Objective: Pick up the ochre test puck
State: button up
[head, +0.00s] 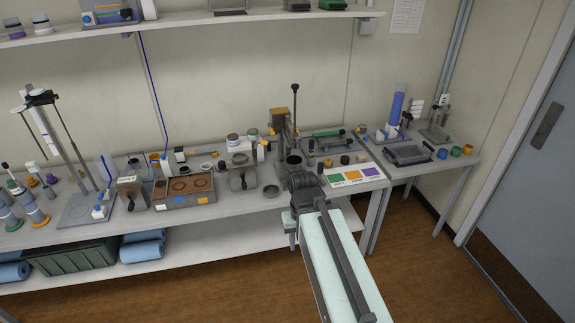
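A small ochre puck (467,149) sits on the right-hand table, near its right end. It stands beside a green puck (456,151) and a blue puck (442,154), the rightmost of the three. My arm reaches forward from the bottom of the head view, and its dark far end (305,184) is at the front edge of the main bench, well left of the pucks. I cannot make out the fingers of my gripper there, nor whether they hold anything.
A grey tray-like device (408,154) lies left of the pucks. A blue cylinder (397,108) and a small stand (436,126) are behind. A card with green, purple and orange patches (355,174) lies near my arm. A door (530,150) is at right; floor in front is clear.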

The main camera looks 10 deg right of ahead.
aim_at(328, 163)
jog(key=u, duration=0.3)
jog(key=i, duration=1)
jog(key=z, duration=0.05)
